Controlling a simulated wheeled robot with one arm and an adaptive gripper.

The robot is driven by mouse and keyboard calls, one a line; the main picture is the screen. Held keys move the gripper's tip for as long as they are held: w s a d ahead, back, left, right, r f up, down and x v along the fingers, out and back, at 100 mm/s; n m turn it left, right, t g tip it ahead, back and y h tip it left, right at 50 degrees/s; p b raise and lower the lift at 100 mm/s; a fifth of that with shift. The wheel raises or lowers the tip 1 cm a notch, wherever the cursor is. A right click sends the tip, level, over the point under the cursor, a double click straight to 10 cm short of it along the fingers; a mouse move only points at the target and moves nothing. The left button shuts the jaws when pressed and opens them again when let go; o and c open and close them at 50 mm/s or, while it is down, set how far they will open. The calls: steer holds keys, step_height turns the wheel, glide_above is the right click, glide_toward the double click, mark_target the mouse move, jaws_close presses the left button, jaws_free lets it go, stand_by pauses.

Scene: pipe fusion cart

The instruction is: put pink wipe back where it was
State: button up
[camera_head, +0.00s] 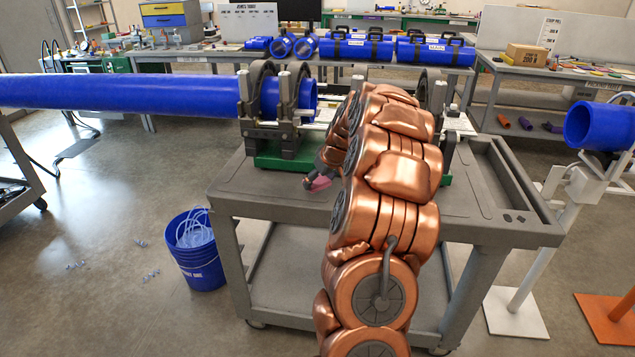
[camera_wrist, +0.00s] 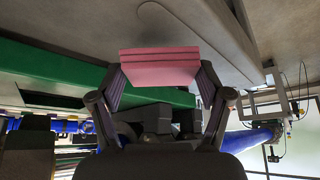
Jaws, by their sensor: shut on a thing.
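The pink wipe (camera_wrist: 158,66) is a folded pad between the two fingers of my gripper (camera_wrist: 160,78) in the wrist view. The gripper is shut on it. In the head view a small part of the pink wipe (camera_head: 319,184) shows at the end of my copper-coloured arm, over the front left part of the grey cart top (camera_head: 270,196). My arm hides much of the gripper and the middle of the cart. I cannot tell whether the wipe touches the cart top.
The fusion machine's clamps (camera_head: 288,100) stand on a green base (camera_head: 278,160) on the cart, holding a long blue pipe (camera_head: 120,93). Another blue pipe (camera_head: 600,127) rests on a white stand at right. A blue bucket (camera_head: 196,260) stands on the floor left of the cart.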

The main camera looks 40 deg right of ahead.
mark_target(320, 178)
steer(key=shift+w+d+f, duration=0.1)
steer(key=shift+w+d, duration=0.3)
steer(key=shift+w, duration=0.2)
steer(key=shift+w+d, duration=0.4)
steer(key=shift+w, duration=0.15)
steer(key=shift+w, duration=0.1)
steer(key=shift+w+d+f+p, duration=0.1)
steer(key=shift+f+p, duration=0.05)
steer(key=shift+p, duration=0.25)
step_height(320, 178, down, 3)
steer(key=shift+r+p, duration=0.1)
steer(key=shift+p, duration=0.4)
steer(key=shift+f, duration=0.25)
steer(key=shift+f, duration=0.15)
steer(key=o, duration=0.9)
steer(key=shift+o, duration=0.2)
